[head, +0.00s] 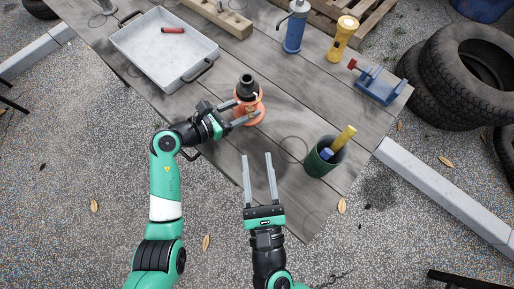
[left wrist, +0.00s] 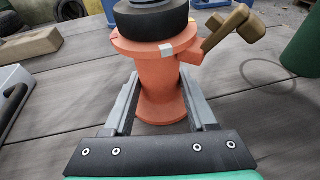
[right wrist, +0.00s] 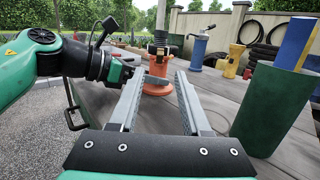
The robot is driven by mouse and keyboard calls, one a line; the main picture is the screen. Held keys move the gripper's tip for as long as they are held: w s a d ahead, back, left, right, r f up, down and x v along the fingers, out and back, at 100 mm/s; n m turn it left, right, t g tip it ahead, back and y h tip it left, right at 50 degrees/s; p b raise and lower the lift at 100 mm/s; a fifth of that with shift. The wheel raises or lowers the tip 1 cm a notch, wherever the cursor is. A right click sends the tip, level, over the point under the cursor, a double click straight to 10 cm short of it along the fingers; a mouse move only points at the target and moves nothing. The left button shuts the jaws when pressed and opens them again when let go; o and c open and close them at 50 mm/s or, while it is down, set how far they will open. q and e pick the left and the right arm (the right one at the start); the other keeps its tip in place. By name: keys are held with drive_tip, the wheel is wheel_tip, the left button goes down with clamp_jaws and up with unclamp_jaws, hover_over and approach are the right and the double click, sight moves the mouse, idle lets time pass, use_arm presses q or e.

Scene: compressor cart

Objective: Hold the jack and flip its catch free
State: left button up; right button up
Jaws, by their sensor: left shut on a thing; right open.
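The jack is an orange spool-shaped body with a black top (head: 249,107), standing upright on the wooden table. My left gripper (head: 242,111) is shut around the jack's orange body, with one finger on each side in the left wrist view (left wrist: 164,105). The catch, a tan-brown lever (left wrist: 228,30), sticks out to the right of the jack's upper flange and slants upward. A small pale square mark (left wrist: 167,50) shows on the flange. My right gripper (head: 259,157) is open and empty, in front of the jack and apart from it; the jack shows beyond its fingers in the right wrist view (right wrist: 158,72).
A green cup (head: 318,160) with a yellow and a blue item stands right of my right gripper. A grey tray (head: 150,50) with a red-handled item lies at the back left. A blue bottle (head: 293,32), yellow flashlight (head: 343,36) and blue vise (head: 380,88) stand toward the back.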

sight(251, 116)
drive_tip(key=shift+g, duration=0.8)
drive_tip(key=w, duration=0.4)
drive_tip(key=w+r, duration=0.1)
drive_tip(key=w, duration=0.7)
drive_tip(key=shift+a+r, duration=0.35)
clamp_jaws()
